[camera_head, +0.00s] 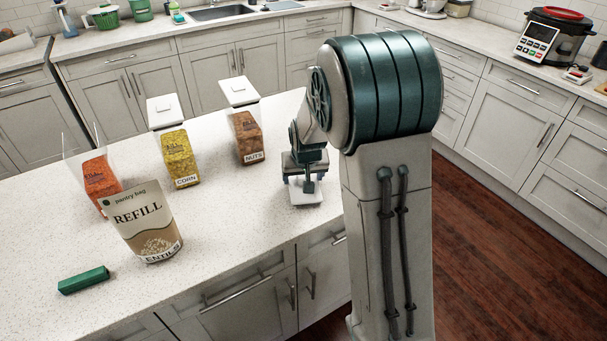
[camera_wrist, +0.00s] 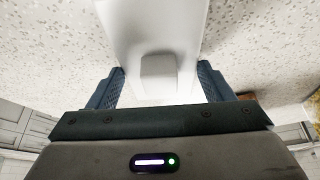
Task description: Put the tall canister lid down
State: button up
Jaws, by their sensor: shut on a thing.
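My gripper (camera_head: 305,172) is low over the right part of the counter. In the wrist view, its fingers (camera_wrist: 160,72) are closed on the square knob of a white lid (camera_wrist: 152,22). In the head view, the lid (camera_head: 307,195) shows under the gripper, at or just above the counter; I cannot tell whether it touches. The clear canister with orange contents (camera_head: 102,182) stands at the left with no lid seen on it. Its front is partly hidden by the refill bag.
The corn canister (camera_head: 180,160) and nuts canister (camera_head: 248,138) stand left of my gripper, each with a white lid on top. A lentils refill bag (camera_head: 146,220) and a green bar (camera_head: 83,280) are at front left. The counter (camera_head: 235,215) between bag and gripper is clear.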

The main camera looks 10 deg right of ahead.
jog(key=shift+f, duration=0.25)
jog(key=o, duration=1)
jog(key=shift+r, duration=0.1)
jog(key=shift+r, duration=0.1)
jog(key=shift+s+r, duration=0.15)
jog(key=shift+r, duration=0.4)
jog(key=b+v, duration=0.1)
jog(key=v, duration=1)
jog(key=shift+n+g, duration=0.4)
jog(key=shift+g, duration=0.4)
jog(key=s, duration=2.3)
jog(key=shift+s+d+f, duration=0.2)
jog(key=shift+f, duration=0.1)
